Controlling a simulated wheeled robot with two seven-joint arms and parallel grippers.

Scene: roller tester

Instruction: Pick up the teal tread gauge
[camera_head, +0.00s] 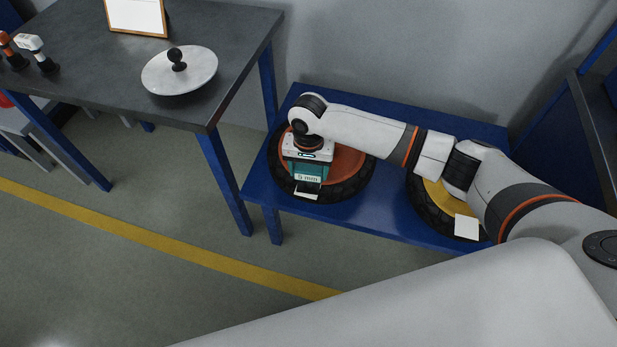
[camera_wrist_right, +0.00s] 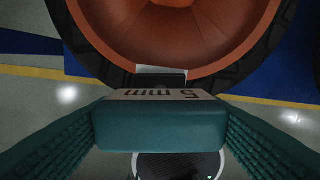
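The teal tread gauge (camera_head: 308,174) is a block with a pale "5 mm" label. It is at the front of the left tyre with the orange rim (camera_head: 345,163), beneath my right gripper (camera_head: 308,160). In the right wrist view the gauge (camera_wrist_right: 160,128) sits between the two textured fingers of my right gripper (camera_wrist_right: 160,135), which meet its sides. My right gripper looks shut on it. A small dark part projects from the gauge toward the tyre. Whether the gauge touches the tyre I cannot tell. My left gripper is not in view.
A blue bench (camera_head: 390,222) carries the left tyre and a second tyre with a yellow rim (camera_head: 432,193), partly behind my right arm. White tags are at both tyres' fronts. A dark table (camera_head: 90,60) at left holds a white disc with a black knob (camera_head: 180,72).

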